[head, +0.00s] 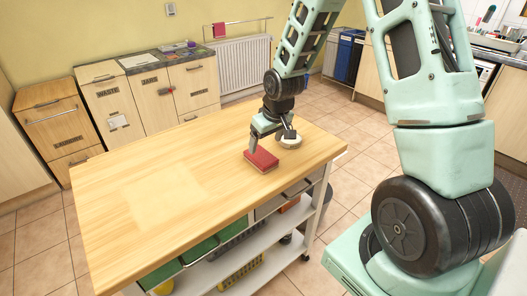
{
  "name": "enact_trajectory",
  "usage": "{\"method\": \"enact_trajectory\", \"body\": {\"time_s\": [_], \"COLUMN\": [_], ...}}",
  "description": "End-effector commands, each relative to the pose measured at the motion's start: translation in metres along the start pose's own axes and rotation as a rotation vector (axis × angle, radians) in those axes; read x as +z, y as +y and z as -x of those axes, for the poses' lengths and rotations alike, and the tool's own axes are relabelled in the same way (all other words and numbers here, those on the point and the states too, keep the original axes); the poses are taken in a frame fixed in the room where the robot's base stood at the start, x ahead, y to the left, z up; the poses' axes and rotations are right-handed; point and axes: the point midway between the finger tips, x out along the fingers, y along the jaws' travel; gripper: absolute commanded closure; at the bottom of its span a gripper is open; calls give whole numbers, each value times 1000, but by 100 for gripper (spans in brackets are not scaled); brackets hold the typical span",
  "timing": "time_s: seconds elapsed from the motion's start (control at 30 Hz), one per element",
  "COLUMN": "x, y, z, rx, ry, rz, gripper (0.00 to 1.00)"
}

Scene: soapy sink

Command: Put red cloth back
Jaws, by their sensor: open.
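A flat red rectangular block, which looks like the folded red cloth (261,160), lies on the wooden tabletop (130,215) near its far right part. My gripper (268,143) points down just behind and above it, with its fingers apart. The near finger ends close to the cloth's back edge; I cannot tell whether it touches. Nothing shows between the fingers. Another small red cloth (219,30) hangs at the left of a wall rail above the radiator.
The left and middle of the tabletop are clear. Wooden cabinets (146,92) and a white radiator (243,62) line the back wall. Bins (345,55) and a counter stand at the right.

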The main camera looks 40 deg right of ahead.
Motion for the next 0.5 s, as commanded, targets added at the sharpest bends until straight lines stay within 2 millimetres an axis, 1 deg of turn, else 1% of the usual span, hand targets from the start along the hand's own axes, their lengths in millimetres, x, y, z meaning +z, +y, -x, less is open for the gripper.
{"method": "enact_trajectory", "body": {"time_s": [0.03,0.13,0.3,0.37,0.43,0.47,0.5], "x": [-1,0,0,0,2,3,7], "y": [1,1,0,-4,-21,-32,-52], "z": [10,26,42,46,53,56,63], "rx": [2,2,0,-2,-12,-20,-32], "ry": [5,3,1,-2,-8,-15,-25], "rz": [-2,0,1,7,31,49,78], "gripper": [20,20,20,20,20,20,20]}}
